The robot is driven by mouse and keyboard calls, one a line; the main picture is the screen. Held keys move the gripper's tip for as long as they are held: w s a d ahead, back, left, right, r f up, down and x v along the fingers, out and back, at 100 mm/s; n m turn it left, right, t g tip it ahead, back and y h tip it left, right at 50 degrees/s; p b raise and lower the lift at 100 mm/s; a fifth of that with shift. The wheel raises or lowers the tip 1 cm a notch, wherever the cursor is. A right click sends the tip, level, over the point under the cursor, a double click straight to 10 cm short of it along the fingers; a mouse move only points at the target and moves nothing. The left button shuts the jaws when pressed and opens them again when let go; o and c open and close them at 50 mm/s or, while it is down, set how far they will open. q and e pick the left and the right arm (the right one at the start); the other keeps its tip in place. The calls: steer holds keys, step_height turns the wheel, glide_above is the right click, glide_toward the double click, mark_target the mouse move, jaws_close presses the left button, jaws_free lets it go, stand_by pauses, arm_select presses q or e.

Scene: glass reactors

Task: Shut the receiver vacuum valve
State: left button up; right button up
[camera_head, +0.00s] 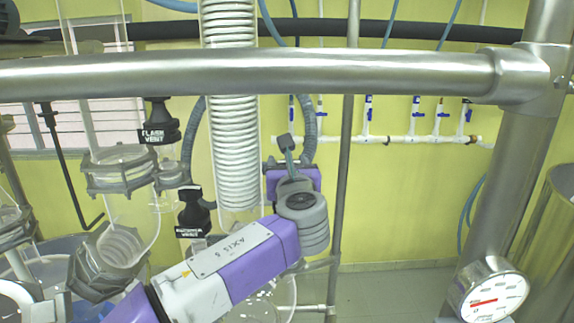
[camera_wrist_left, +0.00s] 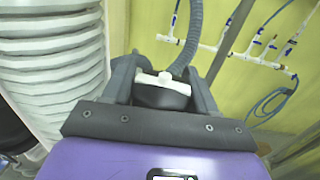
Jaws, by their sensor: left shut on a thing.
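My left gripper (camera_head: 286,146) is to the right of the tall coiled glass condenser, with its fingers pointing up and away. In the left wrist view, its two dark fingers (camera_wrist_left: 164,76) are shut on the sides of a black valve handle (camera_wrist_left: 161,97) with a white piece on top. No label on this handle is readable, so I cannot confirm by name that it is the receiver vacuum valve. In the head view the gripper mostly hides the valve. My right gripper is not in view.
The coiled condenser (camera_head: 232,130) stands close left of the gripper. A grey hose (camera_wrist_left: 187,40) rises behind the valve. Black vent valves, including one marked flask vent (camera_head: 158,125), are further left. A steel bar (camera_head: 250,73) crosses in front; a pressure gauge (camera_head: 494,290) is lower right.

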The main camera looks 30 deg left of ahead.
arm_select(q)
steer(key=m+t+h, duration=0.1)
steer(key=m+h, duration=0.1)
steer(key=h, duration=0.1)
steer(key=shift+d+r+t, duration=0.1)
steer(key=shift+t, duration=0.3)
steer(key=shift+w+d+m+t+h+p, duration=0.1)
steer(key=shift+m+t+h+p, duration=0.4)
steer(key=shift+m+h, duration=0.4)
steer(key=shift+d+m+t+h+p, duration=0.2)
steer(key=shift+m+h+p, duration=0.55)
steer(key=shift+h, duration=0.6)
steer(key=shift+d+m+t+h+p, duration=0.15)
steer(key=shift+m+h+p, duration=0.6)
steer(key=shift+h, duration=0.6)
steer(key=o, duration=1)
steer(key=shift+c, duration=0.2)
